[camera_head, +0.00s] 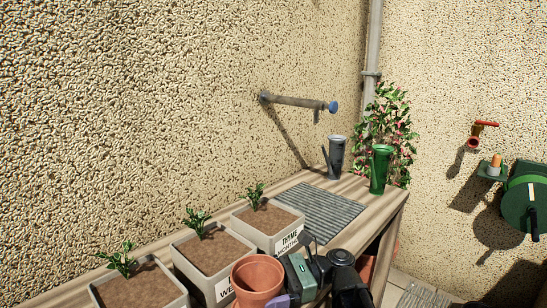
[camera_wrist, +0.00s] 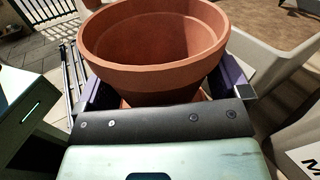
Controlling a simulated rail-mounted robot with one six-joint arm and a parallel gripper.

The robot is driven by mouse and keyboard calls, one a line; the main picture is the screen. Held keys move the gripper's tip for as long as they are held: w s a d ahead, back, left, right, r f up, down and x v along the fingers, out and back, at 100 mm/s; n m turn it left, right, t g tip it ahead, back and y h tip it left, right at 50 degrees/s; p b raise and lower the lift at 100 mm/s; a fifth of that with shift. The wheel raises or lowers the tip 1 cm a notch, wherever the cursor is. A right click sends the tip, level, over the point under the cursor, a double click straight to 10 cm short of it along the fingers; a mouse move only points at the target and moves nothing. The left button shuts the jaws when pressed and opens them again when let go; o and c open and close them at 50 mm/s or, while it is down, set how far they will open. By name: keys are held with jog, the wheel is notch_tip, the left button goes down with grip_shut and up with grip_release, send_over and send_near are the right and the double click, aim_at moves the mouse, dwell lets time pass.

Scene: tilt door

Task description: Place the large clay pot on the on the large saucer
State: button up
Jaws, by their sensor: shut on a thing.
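The large clay pot (camera_head: 257,278) is terracotta, empty and roughly upright at the front edge of the bench. In the wrist view the pot (camera_wrist: 155,75) fills the space between the purple fingers of my gripper (camera_wrist: 153,92). My gripper (camera_head: 284,295) is shut on the pot, with a finger at each side below its rim. The pot's base is hidden, so I cannot tell what is under it. A little terracotta shows below the pot in the wrist view, but I cannot tell whether it is the large saucer. No saucer shows clearly.
Several grey planters (camera_head: 209,249) with soil and seedlings line the bench (camera_head: 376,202) behind the pot. A grey slatted mat (camera_head: 320,212) lies clear beyond them. A dark cup (camera_head: 336,158) and a green cup (camera_head: 380,170) stand at the far end. Terracotta (camera_head: 366,269) shows below the bench.

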jog(key=shift+f, duration=0.35)
jog(key=shift+f+b, duration=0.3)
jog(key=shift+b, duration=0.15)
jog(key=o, duration=0.6)
jog(key=shift+o, duration=0.2)
